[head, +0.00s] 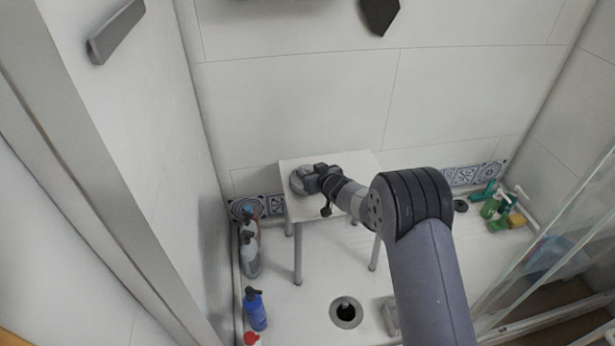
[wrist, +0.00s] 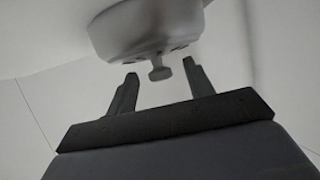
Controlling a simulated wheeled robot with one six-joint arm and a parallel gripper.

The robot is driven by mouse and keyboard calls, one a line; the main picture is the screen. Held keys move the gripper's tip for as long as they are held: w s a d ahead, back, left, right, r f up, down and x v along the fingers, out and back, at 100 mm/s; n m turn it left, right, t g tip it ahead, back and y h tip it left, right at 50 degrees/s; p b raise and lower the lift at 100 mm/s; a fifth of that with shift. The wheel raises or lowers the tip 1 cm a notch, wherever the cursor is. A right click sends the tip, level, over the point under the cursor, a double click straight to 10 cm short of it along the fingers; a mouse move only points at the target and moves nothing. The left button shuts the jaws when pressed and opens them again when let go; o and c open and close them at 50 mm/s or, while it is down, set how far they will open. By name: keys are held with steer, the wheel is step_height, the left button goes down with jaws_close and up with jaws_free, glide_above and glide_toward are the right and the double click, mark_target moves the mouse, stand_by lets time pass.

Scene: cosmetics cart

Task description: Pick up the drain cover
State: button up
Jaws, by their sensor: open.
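A round pale-grey piece with a small knob, which looks like the drain cover (head: 300,183), sits on the white stool (head: 350,161). In the wrist view the drain cover (wrist: 147,28) is just beyond my gripper (wrist: 161,68). My gripper (head: 313,180) is open and empty, pointing at it from the right in the head view. The knob shows between the two fingertips, with space on both sides, and nothing is gripped. My gripper partly hides the cover in the head view.
An open round drain hole (head: 346,312) is in the white floor. Bottles, including a blue one (head: 255,309), line the left wall. A dark disc (head: 460,205) and green items (head: 490,208) lie at the right. A glass screen (head: 560,215) stands far right.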

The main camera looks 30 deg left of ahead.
jaws_close()
stand_by(0.5)
steer(key=shift+r, duration=0.1)
